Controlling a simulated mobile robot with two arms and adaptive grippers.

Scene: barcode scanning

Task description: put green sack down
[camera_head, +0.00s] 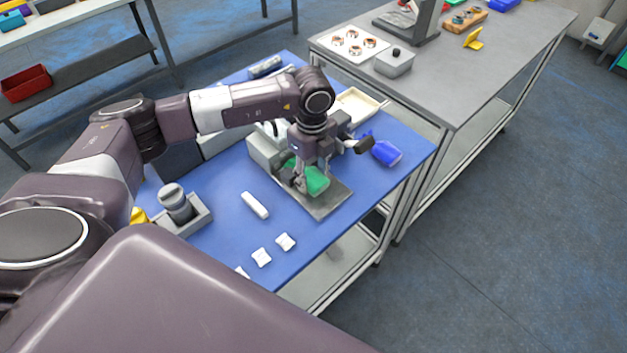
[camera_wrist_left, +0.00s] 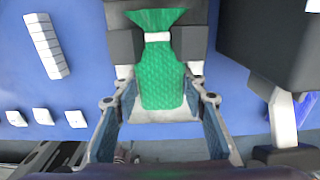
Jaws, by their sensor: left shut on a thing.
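The green sack (camera_head: 316,181) is over a flat grey plate (camera_head: 328,204) on the blue table. My left gripper (camera_head: 306,178) is shut on the sack from above. In the left wrist view the green sack (camera_wrist_left: 162,75), with a white band round its neck, sits between the two fingers of my left gripper (camera_wrist_left: 160,88). Whether the sack touches the plate I cannot tell. The plate is partly hidden by the gripper. My right gripper does not show.
A blue sack (camera_head: 387,152) lies right of the gripper. A white bar (camera_head: 255,205) and small white pieces (camera_head: 261,257) lie on the blue table (camera_head: 222,200). A grey holder with a cylinder (camera_head: 177,204) stands at left. A cream tray (camera_head: 358,105) is behind.

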